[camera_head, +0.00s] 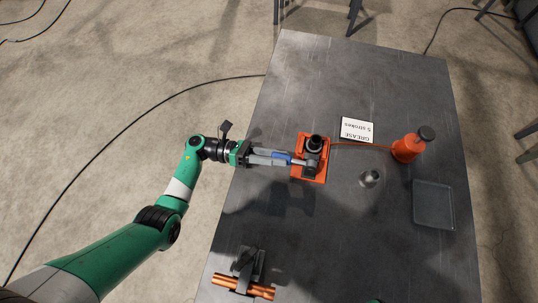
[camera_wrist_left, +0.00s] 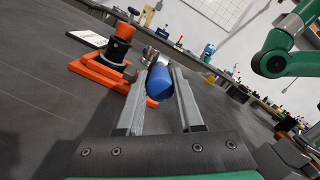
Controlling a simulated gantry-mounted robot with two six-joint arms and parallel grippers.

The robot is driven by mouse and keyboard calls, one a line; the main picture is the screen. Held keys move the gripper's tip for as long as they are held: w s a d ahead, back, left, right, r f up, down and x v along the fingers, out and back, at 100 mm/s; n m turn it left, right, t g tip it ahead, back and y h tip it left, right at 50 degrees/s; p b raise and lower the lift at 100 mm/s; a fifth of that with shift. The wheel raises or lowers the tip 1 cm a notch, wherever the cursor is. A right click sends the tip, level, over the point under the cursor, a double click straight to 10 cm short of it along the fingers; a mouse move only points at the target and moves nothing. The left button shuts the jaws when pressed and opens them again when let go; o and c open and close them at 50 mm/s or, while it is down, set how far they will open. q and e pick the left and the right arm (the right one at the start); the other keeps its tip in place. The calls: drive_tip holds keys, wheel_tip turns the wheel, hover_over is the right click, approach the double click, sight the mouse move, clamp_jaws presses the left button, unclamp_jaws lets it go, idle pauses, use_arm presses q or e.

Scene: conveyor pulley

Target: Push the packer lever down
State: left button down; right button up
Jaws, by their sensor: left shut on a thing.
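My left gripper (camera_head: 290,158) reaches in from the left over the table. It is shut on the blue-gripped packer lever (camera_head: 280,156), which also shows between the two grey fingers in the left wrist view (camera_wrist_left: 159,84). The lever points left from the packer, roughly level as far as I can tell. The packer is an orange base (camera_head: 317,177) with a dark upright cylinder (camera_head: 315,142); its base also shows in the left wrist view (camera_wrist_left: 92,73). The fingers partly hide the lever. My right gripper is out of view; part of my right arm shows in the left wrist view.
An orange grease bottle (camera_head: 405,150) stands right of the packer, joined by an orange hose. A white "GREASE 5 strokes" card (camera_head: 357,130), a small metal part (camera_head: 370,178) and a grey tray (camera_head: 433,204) lie nearby. A copper-coloured roller (camera_head: 243,287) rests at the front left.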

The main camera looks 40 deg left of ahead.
use_arm(q)
drive_tip(key=shift+f, duration=0.15)
drive_tip(key=c, duration=0.6)
unclamp_jaws()
drive_tip(key=shift+o, duration=0.2)
drive_tip(key=shift+a, duration=0.1)
drive_tip(key=b+v, duration=0.1)
drive_tip(key=v, duration=1)
drive_tip(key=shift+a, duration=0.15)
drive_tip(key=shift+s, duration=0.1)
